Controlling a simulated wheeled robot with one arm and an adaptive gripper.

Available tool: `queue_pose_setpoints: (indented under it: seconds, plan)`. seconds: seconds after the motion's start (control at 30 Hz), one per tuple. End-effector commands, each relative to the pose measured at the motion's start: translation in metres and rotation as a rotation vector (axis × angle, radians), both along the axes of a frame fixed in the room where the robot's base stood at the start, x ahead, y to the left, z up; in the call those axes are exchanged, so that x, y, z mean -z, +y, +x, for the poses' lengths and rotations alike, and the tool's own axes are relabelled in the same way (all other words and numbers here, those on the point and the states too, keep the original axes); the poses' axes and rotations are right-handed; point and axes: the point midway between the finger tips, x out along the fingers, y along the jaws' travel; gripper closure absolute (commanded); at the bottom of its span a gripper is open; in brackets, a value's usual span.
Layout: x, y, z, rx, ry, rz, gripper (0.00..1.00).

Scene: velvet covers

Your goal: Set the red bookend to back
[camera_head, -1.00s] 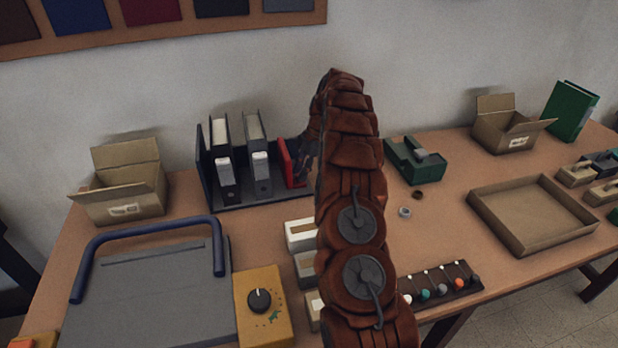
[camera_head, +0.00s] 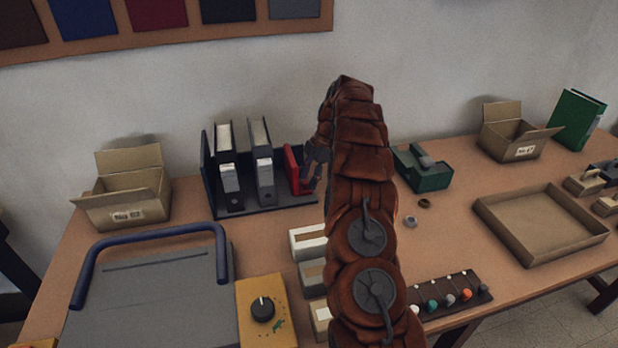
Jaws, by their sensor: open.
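The red bookend (camera_head: 294,170) stands upright at the right end of a dark book rack (camera_head: 262,204) near the wall. Grey and black binders (camera_head: 231,182) stand in the rack to its left, with a gap between the second binder and the bookend. My gripper (camera_head: 312,172) is open, just right of the bookend and close to it. My arm hides part of the gripper, and I cannot tell whether the fingers touch the bookend.
An open cardboard box (camera_head: 125,200) stands left of the rack. A grey machine with a blue handle (camera_head: 150,285) and a yellow dial box (camera_head: 263,312) are in front. A green tape dispenser (camera_head: 424,170) and a shallow tray (camera_head: 540,225) lie to the right.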

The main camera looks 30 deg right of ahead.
Motion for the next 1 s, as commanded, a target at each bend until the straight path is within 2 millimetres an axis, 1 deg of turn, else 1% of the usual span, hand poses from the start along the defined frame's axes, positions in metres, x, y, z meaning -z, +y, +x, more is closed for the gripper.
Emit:
queue_pose_setpoints:
  seconds: [0.17,0.63,0.8,1.0]
  plan:
    - [-0.008,-0.004,0.001,0.002,-0.004,-0.002,0.46]
    - [-0.053,-0.024,-0.001,0.004,-0.004,-0.003,0.46]
    - [-0.062,-0.027,-0.002,0.002,0.001,0.000,0.46]
    - [-0.068,-0.029,-0.003,0.002,-0.001,-0.001,0.46]
